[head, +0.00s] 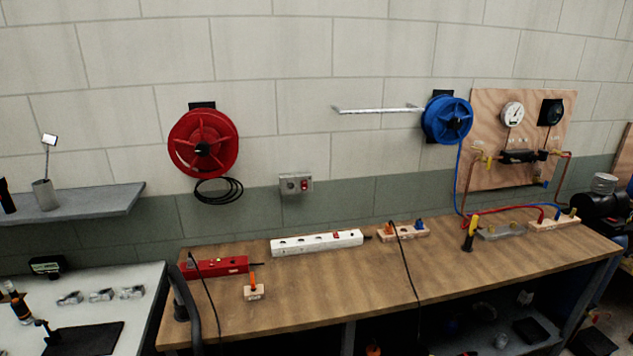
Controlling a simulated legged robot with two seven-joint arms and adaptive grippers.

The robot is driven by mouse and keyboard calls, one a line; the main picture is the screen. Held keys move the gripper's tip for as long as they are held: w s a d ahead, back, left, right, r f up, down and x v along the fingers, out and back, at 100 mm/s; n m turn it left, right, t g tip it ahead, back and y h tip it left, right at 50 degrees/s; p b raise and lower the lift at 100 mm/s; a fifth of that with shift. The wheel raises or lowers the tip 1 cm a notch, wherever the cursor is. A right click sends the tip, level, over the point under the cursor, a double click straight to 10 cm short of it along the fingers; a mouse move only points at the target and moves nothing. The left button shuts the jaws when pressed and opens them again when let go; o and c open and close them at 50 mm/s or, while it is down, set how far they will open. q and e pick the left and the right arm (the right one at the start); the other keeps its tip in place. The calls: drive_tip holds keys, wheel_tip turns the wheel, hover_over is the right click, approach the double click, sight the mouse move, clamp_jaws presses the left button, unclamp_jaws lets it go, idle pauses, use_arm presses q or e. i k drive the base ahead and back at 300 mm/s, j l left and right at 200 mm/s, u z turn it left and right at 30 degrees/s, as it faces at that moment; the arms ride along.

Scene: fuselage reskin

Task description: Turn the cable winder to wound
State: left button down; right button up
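A red reel (203,144) with spokes and a dark hub is mounted on the wall at left; it looks like the cable winder. A loop of black cable (218,191) hangs below it, outside the drum. A blue reel (447,119) is mounted on the wall further right, with a blue hose (459,175) running down from it to the bench. Which turn position either reel is in cannot be told. Neither of my grippers shows in the head view.
A wooden workbench (330,287) runs below the reels, bearing a white power strip (317,243), a red strip (216,267) and small wooden blocks. A grey shelf (95,203) juts out at left. A wall socket box (296,184) sits between the reels. The bench's front middle is mostly clear.

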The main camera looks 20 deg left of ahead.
sight(203, 149)
drive_tip(key=u, duration=1.25)
drive_tip(key=i+l+z, duration=0.15)
drive_tip(key=i, duration=0.15)
